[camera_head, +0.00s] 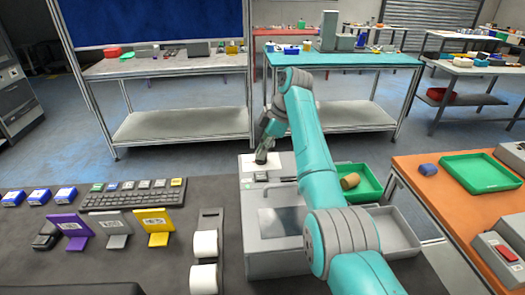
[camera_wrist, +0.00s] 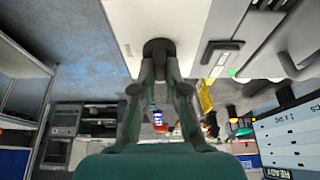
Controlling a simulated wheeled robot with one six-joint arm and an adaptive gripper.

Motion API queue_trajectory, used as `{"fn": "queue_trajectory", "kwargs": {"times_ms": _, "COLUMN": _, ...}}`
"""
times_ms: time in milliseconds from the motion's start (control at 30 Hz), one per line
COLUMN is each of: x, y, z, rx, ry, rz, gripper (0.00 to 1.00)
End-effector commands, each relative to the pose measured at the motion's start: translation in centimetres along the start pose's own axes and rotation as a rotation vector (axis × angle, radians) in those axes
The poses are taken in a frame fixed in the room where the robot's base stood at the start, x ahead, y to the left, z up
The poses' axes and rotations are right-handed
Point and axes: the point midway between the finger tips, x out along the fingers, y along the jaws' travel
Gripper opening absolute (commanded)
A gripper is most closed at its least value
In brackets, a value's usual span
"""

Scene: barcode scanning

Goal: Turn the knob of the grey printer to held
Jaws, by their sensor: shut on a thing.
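The grey printer (camera_head: 262,258) stands at the right end of the dark bench, with a pale top panel (camera_head: 248,163) at its far side. My gripper (camera_head: 264,150) reaches down to that panel. In the wrist view my gripper (camera_wrist: 159,66) has its two fingers closed around a dark round knob (camera_wrist: 158,46) on the white panel (camera_wrist: 150,15). The fingers hide part of the knob, and I cannot read any mark showing its setting. A screen with lines of text (camera_wrist: 290,138) shows at the lower right of the wrist view.
A green tray (camera_head: 362,193) with a brown cylinder (camera_head: 350,181) lies right of the printer, close to my arm. A keyboard (camera_head: 135,193), coloured card stands (camera_head: 158,238) and white rolls (camera_head: 205,245) are on the bench at left. An orange table (camera_head: 440,215) stands at right.

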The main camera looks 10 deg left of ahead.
Motion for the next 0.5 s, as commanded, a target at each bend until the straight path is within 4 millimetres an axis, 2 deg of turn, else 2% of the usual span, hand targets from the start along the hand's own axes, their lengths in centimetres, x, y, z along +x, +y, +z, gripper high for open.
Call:
{"fn": "queue_trajectory", "kwargs": {"times_ms": 367, "x": -0.04, "y": 0.02, "z": 0.05, "rx": -0.004, "ry": -0.001, "rz": 0.000, "gripper": 0.00}}
{"fn": "queue_trajectory", "kwargs": {"times_ms": 400, "x": -0.04, "y": 0.02, "z": 0.05, "rx": -0.004, "ry": -0.001, "rz": 0.000, "gripper": 0.17}}
{"fn": "queue_trajectory", "kwargs": {"times_ms": 500, "x": -0.03, "y": 0.02, "z": 0.04, "rx": -0.004, "ry": -0.001, "rz": 0.000, "gripper": 0.38}}
